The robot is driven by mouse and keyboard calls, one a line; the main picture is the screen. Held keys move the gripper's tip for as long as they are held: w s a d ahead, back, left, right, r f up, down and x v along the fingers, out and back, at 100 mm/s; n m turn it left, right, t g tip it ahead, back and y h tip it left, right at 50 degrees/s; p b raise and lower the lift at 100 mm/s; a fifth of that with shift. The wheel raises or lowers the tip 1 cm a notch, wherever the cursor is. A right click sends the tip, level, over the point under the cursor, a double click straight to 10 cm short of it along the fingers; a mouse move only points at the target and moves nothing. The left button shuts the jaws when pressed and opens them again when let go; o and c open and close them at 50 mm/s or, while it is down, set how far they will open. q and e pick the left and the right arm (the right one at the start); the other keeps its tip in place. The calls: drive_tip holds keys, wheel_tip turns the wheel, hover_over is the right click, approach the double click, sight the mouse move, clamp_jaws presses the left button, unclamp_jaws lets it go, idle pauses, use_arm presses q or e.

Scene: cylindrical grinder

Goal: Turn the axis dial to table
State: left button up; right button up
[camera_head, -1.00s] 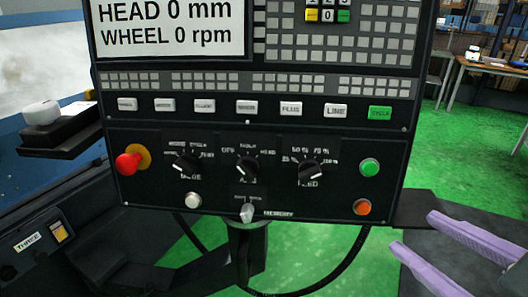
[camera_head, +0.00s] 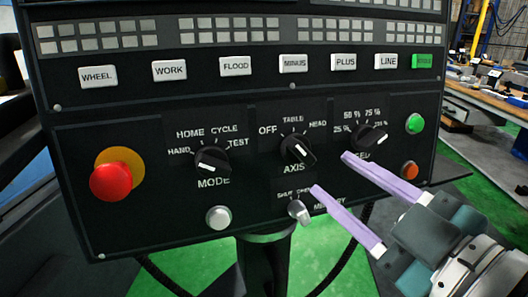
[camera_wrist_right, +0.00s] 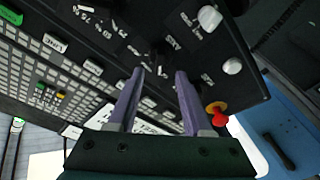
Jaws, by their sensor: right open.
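The axis dial (camera_head: 297,151) is a round black knob with a white line, in the lower middle of the control panel in the head view. OFF, TABLE and HEAD are printed around it, with TABLE above. I cannot tell for sure which label it points to. My right gripper (camera_head: 331,173) is open, with two purple fingers reaching in from the lower right. Its tips are right of and below the axis dial, with nothing visible between them. My left gripper is out of view.
The mode dial (camera_head: 212,158) is left of the axis dial. The feed dial (camera_head: 370,138) is right of it, near the upper fingertip. A small key-like switch (camera_head: 299,211) sits below, near the lower fingertip. A red emergency button (camera_head: 117,178) stands out at left.

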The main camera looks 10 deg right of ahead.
sight(308, 157)
drive_tip(key=x, duration=0.6)
drive_tip(key=shift+c, duration=0.2)
clamp_jaws()
